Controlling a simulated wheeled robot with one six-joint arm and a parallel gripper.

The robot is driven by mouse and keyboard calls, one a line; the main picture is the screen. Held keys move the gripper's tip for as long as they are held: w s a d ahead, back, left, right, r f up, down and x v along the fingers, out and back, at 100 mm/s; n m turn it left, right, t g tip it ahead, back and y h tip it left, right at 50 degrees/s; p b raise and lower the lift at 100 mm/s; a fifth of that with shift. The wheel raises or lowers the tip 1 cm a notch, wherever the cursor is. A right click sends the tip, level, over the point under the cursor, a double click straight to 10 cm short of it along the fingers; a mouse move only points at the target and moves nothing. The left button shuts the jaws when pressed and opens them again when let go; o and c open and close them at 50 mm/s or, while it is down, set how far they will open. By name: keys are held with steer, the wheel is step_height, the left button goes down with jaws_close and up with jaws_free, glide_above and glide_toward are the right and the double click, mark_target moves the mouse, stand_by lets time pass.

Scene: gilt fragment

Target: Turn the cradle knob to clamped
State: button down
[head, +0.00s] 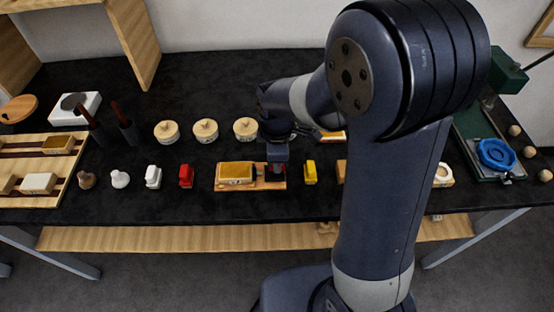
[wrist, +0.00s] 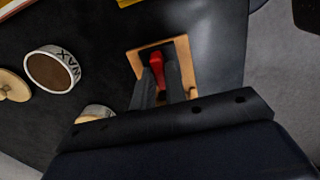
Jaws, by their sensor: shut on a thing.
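The cradle (head: 251,187) is a wooden base on the dark worktop, in the middle of the head view. A gilt-topped block (head: 236,173) sits on its left part. My gripper (head: 277,168) points down over the cradle's right end. In the wrist view a red knob (wrist: 156,65) stands on a wooden plate (wrist: 183,52), between the fingers of my gripper (wrist: 158,78). The fingers are shut on the knob. In the head view the gripper mostly hides the knob, and any position marks are not readable.
A red bottle-like piece (head: 186,175) and a yellow one (head: 310,172) stand either side of the cradle. Several round lidded pots (head: 206,131) stand behind. A pot marked WAX (wrist: 53,69) shows in the wrist view. My arm hides part of the right side.

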steer(key=c, duration=1.4)
jaws_free()
steer(key=shift+c, duration=0.2)
step_height(320, 180, up, 11)
steer(key=shift+f, duration=0.15)
step_height(320, 180, down, 11)
steer(key=shift+r, duration=0.1)
